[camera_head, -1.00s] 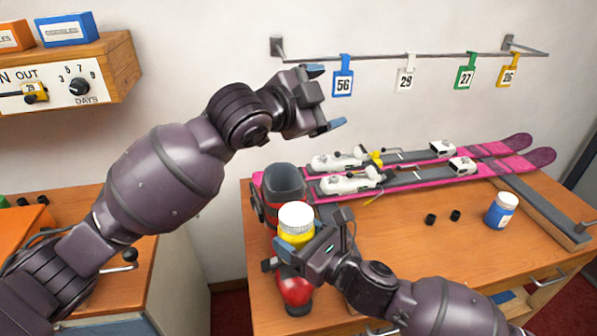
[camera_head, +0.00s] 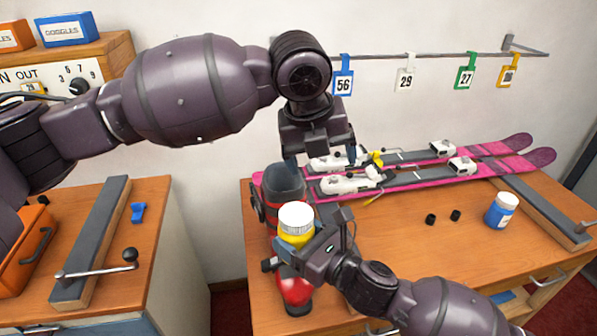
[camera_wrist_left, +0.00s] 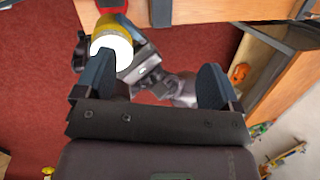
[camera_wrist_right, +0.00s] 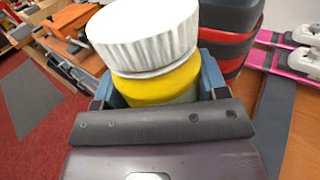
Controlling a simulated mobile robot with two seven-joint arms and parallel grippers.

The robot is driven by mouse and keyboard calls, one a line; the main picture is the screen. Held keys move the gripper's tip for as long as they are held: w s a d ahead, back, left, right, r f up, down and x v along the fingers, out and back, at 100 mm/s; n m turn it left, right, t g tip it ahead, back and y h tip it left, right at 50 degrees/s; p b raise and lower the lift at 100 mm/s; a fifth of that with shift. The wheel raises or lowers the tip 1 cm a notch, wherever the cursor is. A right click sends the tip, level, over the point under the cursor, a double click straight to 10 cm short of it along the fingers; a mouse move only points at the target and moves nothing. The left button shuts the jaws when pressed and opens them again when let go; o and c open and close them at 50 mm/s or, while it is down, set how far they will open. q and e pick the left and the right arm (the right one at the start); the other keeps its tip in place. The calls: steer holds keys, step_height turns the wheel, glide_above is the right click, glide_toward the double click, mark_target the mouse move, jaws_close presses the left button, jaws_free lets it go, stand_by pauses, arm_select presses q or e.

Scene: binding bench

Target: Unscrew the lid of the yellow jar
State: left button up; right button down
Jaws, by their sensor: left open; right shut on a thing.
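The yellow jar (camera_head: 297,238) with a white ribbed lid (camera_head: 296,216) is upright at the left end of the bench, held in my right gripper (camera_head: 312,250). In the right wrist view the jar's yellow body (camera_wrist_right: 160,85) sits between the fingers, and the lid (camera_wrist_right: 145,38) is clear above them. My left gripper (camera_head: 322,160) is open and empty, pointing down, above and behind the jar in the head view. In the left wrist view the lid (camera_wrist_left: 110,50) shows near the left finger, outside the middle of the jaws (camera_wrist_left: 150,88).
Pink skis (camera_head: 450,170) with bindings lie along the back.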

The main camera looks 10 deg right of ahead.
mark_target(299, 212)
arm_select(q)
steer(key=s+a+m+g+y, duration=0.1)
steer(key=m, duration=0.1)
steer(key=s+a+f+m+y, duration=0.1)
steer(key=a+m, duration=0.1)
steer(key=shift+f+g, duration=0.15)
steer(key=shift+g, duration=0.25)
steer(key=shift+s+a+m+y, duration=0.25)
steer(key=shift+a+m+y, duration=0.2)
steer(key=shift+m, duration=0.55)
steer(key=shift+a+m, duration=0.1)
steer(key=shift+m, duration=0.4)
steer(key=shift+f, duration=4)
